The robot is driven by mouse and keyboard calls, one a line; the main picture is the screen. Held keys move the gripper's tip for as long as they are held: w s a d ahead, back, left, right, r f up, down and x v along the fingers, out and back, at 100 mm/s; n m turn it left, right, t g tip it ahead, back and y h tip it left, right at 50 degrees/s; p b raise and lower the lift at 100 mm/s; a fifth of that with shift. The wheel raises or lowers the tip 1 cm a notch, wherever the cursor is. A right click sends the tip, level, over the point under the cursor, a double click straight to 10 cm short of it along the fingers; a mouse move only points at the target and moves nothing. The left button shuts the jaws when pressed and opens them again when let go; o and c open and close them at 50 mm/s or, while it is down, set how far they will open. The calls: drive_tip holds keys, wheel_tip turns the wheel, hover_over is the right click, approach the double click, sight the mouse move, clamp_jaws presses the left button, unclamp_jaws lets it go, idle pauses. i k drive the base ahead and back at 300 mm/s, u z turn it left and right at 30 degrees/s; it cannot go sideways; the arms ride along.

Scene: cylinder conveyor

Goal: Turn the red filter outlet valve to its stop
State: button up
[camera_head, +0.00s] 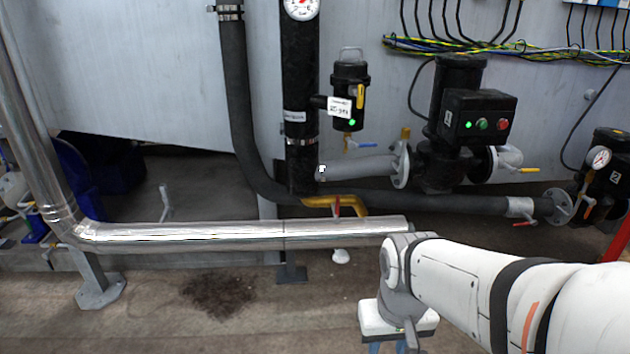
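Two small red valve handles show, and I cannot tell for certain which is the filter outlet valve. One red handle (337,207) stands about upright at the yellow pipe bend (350,200), below the black vertical pipe. The other red handle (524,223) lies about level under the black horizontal pipe at the right. My gripper (388,347) is at the bottom edge, below my white wrist, and mostly cut off. It is well below and in front of both handles and touches neither. Its finger opening cannot be made out.
A shiny metal pipe (240,236) runs across between my arm and the wall pipes. A black canister (350,95) with a yellow and a blue handle hangs above. A black pump (460,125) stands right of it.

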sight(336, 220)
drive_tip(key=z, duration=0.05)
drive_tip(key=i, duration=1)
drive_tip(key=u, duration=0.05)
